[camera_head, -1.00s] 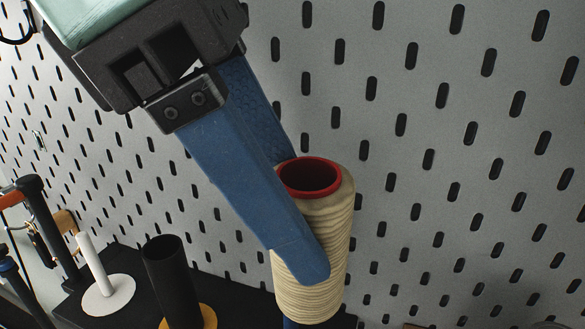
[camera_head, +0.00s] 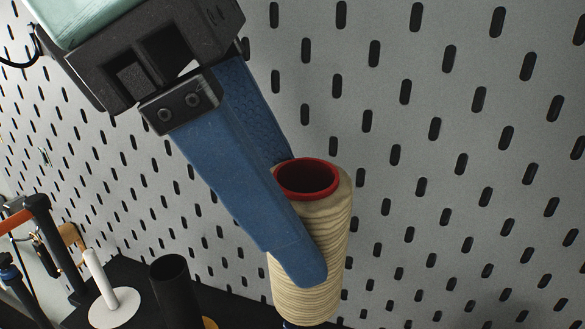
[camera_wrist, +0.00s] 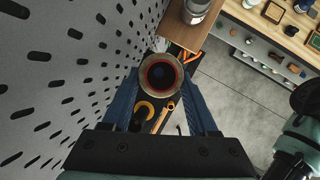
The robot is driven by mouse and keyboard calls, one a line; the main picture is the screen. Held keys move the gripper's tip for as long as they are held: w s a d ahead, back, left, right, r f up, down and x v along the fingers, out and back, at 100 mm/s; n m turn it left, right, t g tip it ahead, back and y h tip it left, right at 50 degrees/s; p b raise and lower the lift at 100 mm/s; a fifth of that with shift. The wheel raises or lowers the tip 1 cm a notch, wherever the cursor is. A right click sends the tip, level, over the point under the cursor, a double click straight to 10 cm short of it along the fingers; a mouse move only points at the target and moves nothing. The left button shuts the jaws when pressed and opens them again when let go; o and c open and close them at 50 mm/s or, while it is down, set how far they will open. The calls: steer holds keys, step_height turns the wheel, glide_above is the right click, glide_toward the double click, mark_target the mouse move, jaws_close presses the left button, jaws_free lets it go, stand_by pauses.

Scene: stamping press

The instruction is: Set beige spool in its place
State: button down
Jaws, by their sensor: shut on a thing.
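The beige spool (camera_head: 315,255) is a tall thread-wound tube with a red rim around a dark hollow top. My gripper (camera_head: 300,222) is shut on it, with one blue finger across its near side and the other finger mostly behind it. The spool stands close to upright in front of the perforated panel. A sliver of blue shows under its lower end, cut by the frame edge; I cannot tell whether they touch. In the wrist view the spool (camera_wrist: 160,57) is seen end-on between the blue fingers.
A black board (camera_head: 130,268) at lower left carries a white post on a round base (camera_head: 114,305) and a black cylinder (camera_head: 175,290). An orange-and-black frame (camera_head: 38,215) stands farther left. The grey perforated panel (camera_head: 430,190) runs close behind the spool. A wooden surface (camera_wrist: 185,28) lies beyond.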

steer(key=shift+w+a+r+g+p, duration=0.1)
steer(key=shift+a+r+g+p, duration=0.1)
steer(key=shift+a+r+p, duration=0.3)
steer(key=shift+w+a+r+g+p, duration=0.1)
steer(key=shift+a+g+p, duration=0.15)
steer(key=shift+p, duration=0.4)
steer(key=shift+f, duration=0.15)
steer(key=shift+w+d, duration=0.1)
steer(key=shift+w+d+n, duration=0.1)
steer(key=shift+d+n, duration=0.2)
steer(key=shift+f, duration=0.1)
steer(key=shift+f+b, duration=3.55)
steer(key=shift+f, duration=2.55)
steer(key=shift+c, duration=0.5)
jaws_free()
